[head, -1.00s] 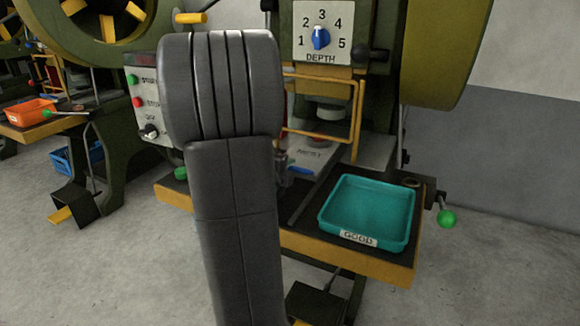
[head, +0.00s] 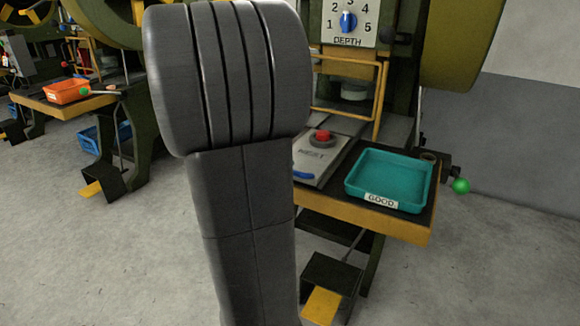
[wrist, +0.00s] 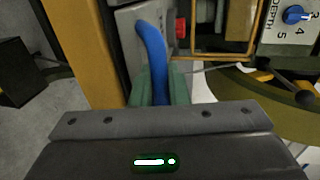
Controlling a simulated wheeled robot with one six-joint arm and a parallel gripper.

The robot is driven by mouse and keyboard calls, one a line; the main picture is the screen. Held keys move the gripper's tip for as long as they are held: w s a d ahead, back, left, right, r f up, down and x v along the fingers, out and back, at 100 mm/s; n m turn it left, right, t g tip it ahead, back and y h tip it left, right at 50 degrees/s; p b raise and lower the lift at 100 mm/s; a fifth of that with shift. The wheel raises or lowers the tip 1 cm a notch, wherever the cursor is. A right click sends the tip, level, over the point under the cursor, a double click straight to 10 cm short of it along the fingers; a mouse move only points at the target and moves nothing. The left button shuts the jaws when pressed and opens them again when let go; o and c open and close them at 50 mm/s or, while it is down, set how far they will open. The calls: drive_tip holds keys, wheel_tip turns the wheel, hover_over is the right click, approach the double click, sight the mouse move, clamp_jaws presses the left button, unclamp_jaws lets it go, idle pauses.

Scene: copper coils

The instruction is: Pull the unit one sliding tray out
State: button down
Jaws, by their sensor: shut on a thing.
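The sliding tray is a grey plate marked NEST (head: 318,160) at the front of the near press, sticking out toward me. A red piece on a round grey seat (head: 322,138) sits on it. Its blue handle (head: 303,175) is partly hidden behind my arm in the head view. In the wrist view, the blue handle (wrist: 151,45) runs down between the green pads of my gripper (wrist: 163,80), which is shut on it. My gripper is hidden in the head view.
A teal GOOD bin (head: 391,176) stands on the press table (head: 400,228) right of the plate. A depth dial (head: 347,22) is above. A green knob (head: 461,186) sticks out at right. An orange bin (head: 68,90) is on another press at left. Floor in front is clear.

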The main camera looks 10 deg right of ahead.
drive_tip(key=shift+s, duration=0.1)
drive_tip(key=c, duration=1.5)
unclamp_jaws()
drive_tip(key=shift+a, duration=0.1)
drive_tip(key=p+v, duration=0.3)
drive_tip(key=v, duration=1)
drive_tip(key=shift+s+a+r, duration=0.1)
drive_tip(key=shift+s+a, duration=0.1)
drive_tip(key=shift+s, duration=0.15)
drive_tip(key=b+x, duration=0.3)
drive_tip(key=x, duration=1.1)
